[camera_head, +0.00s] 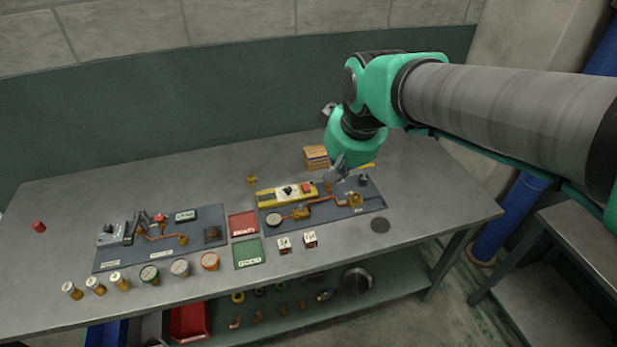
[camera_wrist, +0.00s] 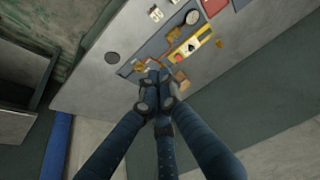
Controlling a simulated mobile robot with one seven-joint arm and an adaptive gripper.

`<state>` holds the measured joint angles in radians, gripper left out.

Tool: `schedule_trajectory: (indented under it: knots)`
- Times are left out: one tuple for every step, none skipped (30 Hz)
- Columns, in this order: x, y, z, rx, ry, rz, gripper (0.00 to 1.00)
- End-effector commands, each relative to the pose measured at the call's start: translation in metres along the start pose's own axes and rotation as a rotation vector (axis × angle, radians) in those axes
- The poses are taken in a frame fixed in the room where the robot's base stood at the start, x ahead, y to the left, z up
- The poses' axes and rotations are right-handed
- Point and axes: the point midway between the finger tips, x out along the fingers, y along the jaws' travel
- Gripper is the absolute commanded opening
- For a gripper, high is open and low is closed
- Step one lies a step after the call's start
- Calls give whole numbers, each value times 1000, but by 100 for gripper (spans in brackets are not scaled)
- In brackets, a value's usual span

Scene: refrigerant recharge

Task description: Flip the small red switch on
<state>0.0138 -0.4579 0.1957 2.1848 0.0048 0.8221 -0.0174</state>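A small red switch (camera_head: 307,187) sits at the right end of a yellow device (camera_head: 272,197) on the right dark panel (camera_head: 372,204). Beside it on the device is a white plate with a black knob (camera_head: 288,190). Another small red part (camera_head: 160,218) stands on the left dark panel (camera_head: 205,243); I cannot tell what it is. My gripper (camera_head: 338,172) is above the right panel, to the right of the red switch and apart from it. In the wrist view my gripper (camera_wrist: 154,75) points toward the panel, with the yellow device (camera_wrist: 203,36) beyond it. Its fingers look close together, but their opening is unclear.
Copper pipes and a gauge (camera_head: 273,219) are on the right panel. A cardboard-coloured box (camera_head: 316,157) stands behind it. Red (camera_head: 243,224) and green (camera_head: 247,252) trays lie between the panels. Several cylinders line the front left. The bench's right end is mostly clear.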

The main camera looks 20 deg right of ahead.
Motion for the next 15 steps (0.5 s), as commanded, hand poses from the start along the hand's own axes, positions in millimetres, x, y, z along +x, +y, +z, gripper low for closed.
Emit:
schedule_trajectory:
  knots:
    - [5, 1, -12, 0, -10, 0, 0]
    - [9, 1, -18, 0, -15, 0, 0]
    - [13, 2, -27, 0, -20, 0, 0]
    - [17, 2, -33, 0, -24, 0, 0]
    - [21, 2, -39, 0, -29, 0, 0]
    - [27, 3, -46, 0, -35, 0, 0]
    - [31, 3, -53, 0, -38, 0, 0]
    - [36, 4, -58, 0, -44, 0, 0]
    - [42, 4, -66, 0, -48, 0, 0]
    - [47, 5, -72, 0, -53, 0, 0]
    - [52, 5, -77, 0, -56, 0, 0]
    - [60, 6, -84, 0, -63, 0, 0]
    - [64, 6, -90, 0, -66, 0, 0]
    - [70, 7, -94, 0, -72, 0, 0]
    - [77, 8, -101, 0, -77, 0, 0]
